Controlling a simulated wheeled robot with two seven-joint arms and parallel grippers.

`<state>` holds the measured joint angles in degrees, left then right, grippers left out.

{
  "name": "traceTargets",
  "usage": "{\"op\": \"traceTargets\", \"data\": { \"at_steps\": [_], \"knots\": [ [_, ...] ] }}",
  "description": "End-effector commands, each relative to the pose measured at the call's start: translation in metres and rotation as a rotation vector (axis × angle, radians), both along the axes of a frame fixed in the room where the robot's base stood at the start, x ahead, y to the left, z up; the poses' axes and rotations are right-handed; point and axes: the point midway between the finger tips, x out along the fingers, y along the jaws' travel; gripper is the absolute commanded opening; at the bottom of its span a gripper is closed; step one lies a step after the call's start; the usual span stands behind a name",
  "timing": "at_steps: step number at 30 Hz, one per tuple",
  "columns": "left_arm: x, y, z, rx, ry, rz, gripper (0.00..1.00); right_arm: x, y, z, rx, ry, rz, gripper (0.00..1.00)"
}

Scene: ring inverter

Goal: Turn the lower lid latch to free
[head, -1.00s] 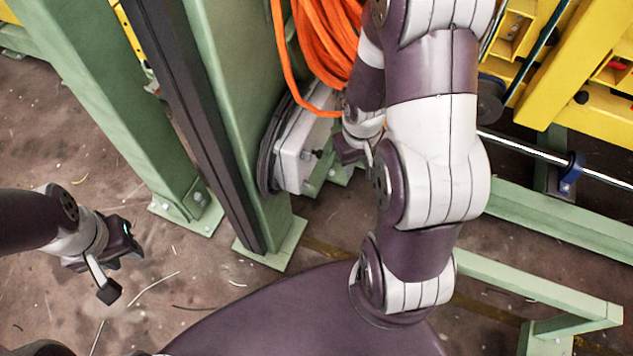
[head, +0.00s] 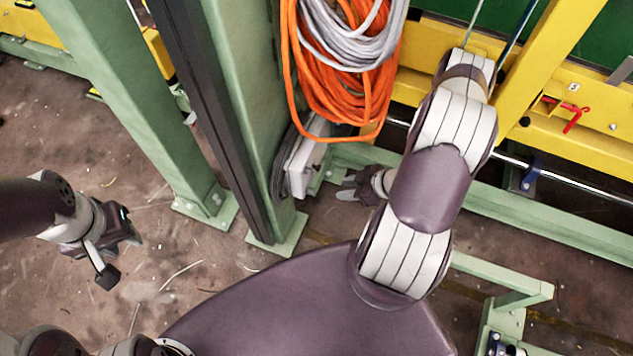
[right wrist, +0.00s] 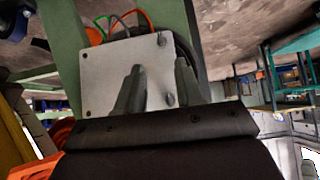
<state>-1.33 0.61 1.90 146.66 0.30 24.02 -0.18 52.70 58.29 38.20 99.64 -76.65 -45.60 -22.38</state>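The grey box (head: 308,165) is fixed low on a green post, its lid facing right. In the right wrist view the pale lid (right wrist: 108,75) faces me, with small round fasteners near its corners. Two larger knobs sit along its right side, one near the top (right wrist: 162,40) and one lower in the picture (right wrist: 169,99). That view looks inverted, with floor at the top. My right gripper (head: 352,188) is just right of the box, apart from it; its fingers (right wrist: 159,66) are spread and empty before the lid. My left gripper (head: 120,254) is open and empty over the floor.
Orange cable coils (head: 335,95) and a grey coil (head: 352,35) hang above the box. Green posts (head: 160,130) stand to the left. A yellow frame (head: 560,120) and a low green beam (head: 530,215) lie to the right. Floor around the left gripper is clear.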

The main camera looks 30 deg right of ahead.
Motion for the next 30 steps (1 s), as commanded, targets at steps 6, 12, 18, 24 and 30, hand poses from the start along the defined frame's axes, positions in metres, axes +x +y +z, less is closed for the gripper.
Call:
{"op": "traceTargets", "data": {
  "at_steps": [6,12,18,24,30],
  "knots": [
    [0.0,0.0,-0.013,0.0,0.001,0.0,0.35,0.02,0.021,-0.031,0.008,-0.017,0.018,0.37],
    [0.0,0.0,-0.023,0.0,0.001,0.0,0.35,0.046,0.042,-0.064,0.006,-0.016,0.016,0.37],
    [0.0,0.0,-0.028,0.0,0.001,0.0,0.35,0.063,0.056,-0.084,0.006,-0.016,0.012,0.37],
    [0.0,0.0,-0.029,0.0,0.001,0.0,0.35,0.068,0.06,-0.089,0.006,-0.016,0.01,0.37],
    [0.0,0.0,-0.029,0.0,0.001,0.0,0.35,0.068,0.06,-0.089,0.006,-0.016,0.01,0.33]
  ]
}}
